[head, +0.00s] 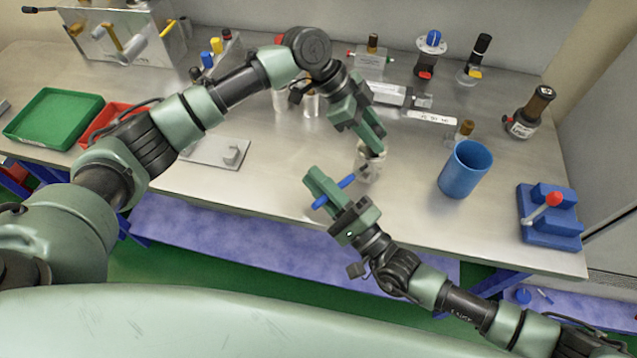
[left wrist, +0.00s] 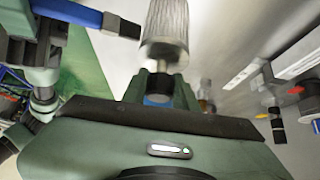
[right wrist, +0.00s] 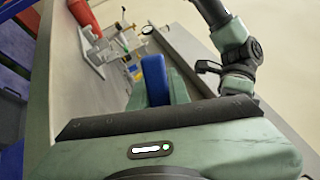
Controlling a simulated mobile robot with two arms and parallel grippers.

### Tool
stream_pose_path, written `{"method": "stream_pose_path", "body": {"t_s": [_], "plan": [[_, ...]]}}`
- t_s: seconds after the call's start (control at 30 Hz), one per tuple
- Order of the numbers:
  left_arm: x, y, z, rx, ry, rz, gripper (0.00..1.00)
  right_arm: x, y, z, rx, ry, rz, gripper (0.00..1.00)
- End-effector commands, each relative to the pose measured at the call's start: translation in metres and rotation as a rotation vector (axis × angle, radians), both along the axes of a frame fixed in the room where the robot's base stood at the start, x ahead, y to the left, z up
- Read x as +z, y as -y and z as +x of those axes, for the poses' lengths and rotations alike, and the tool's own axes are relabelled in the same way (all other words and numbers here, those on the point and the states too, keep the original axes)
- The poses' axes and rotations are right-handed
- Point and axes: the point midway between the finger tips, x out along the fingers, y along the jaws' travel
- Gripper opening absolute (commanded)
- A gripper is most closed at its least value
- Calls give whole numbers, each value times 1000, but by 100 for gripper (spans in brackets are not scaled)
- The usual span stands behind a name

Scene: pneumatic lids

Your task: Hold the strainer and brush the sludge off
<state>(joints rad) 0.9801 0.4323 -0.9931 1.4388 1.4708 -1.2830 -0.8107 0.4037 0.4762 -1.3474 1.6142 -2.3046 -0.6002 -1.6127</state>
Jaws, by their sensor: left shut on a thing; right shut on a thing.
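The strainer (head: 369,165), a pale grey ribbed cylinder, is held at its end by my left gripper (head: 377,147) above the bench's front part. In the left wrist view the strainer (left wrist: 167,22) stands out from the jaws, with a blue part (left wrist: 158,99) between the fingers. My right gripper (head: 322,195) is shut on the blue handle of the brush (head: 342,187). The brush points toward the strainer; its dark bristle end (left wrist: 122,27) is close to the strainer's side. I cannot tell whether they touch. Sludge cannot be made out clearly. The right wrist view shows the blue handle (right wrist: 155,78).
A blue cup (head: 463,172) stands right of the strainer. A blue clamp block with a red knob (head: 548,215) is at the right edge. Several valves and fittings line the back. A green tray (head: 52,117) and red tray (head: 108,122) are left.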

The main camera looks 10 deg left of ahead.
Motion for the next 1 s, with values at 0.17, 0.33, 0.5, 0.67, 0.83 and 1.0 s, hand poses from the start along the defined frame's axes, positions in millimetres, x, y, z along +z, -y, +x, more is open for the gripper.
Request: {"method": "stream_pose_path", "body": {"t_s": [0.17, 0.33, 0.5, 0.67, 0.83, 1.0], "plan": [[-3, -1, -1, 0, -4, 5, 0, 1, 0, 1, -2, 2, 1, 0], [-3, -1, -1, -1, -3, 5, 0, -5, 0, 1, -2, 0, -1, 0], [-3, -1, -1, -2, -4, 5, 0, -10, 0, 0, -1, 1, 0, 0], [-3, -1, -1, -2, -4, 5, 0, -12, 0, 0, -1, 2, 1, 0], [-3, -1, -1, -1, -4, 5, 0, -18, 0, 0, -1, 2, -1, 0], [-3, -1, -1, -1, -4, 5, 0, -22, 0, 1, -1, 2, 1, 0]]}}
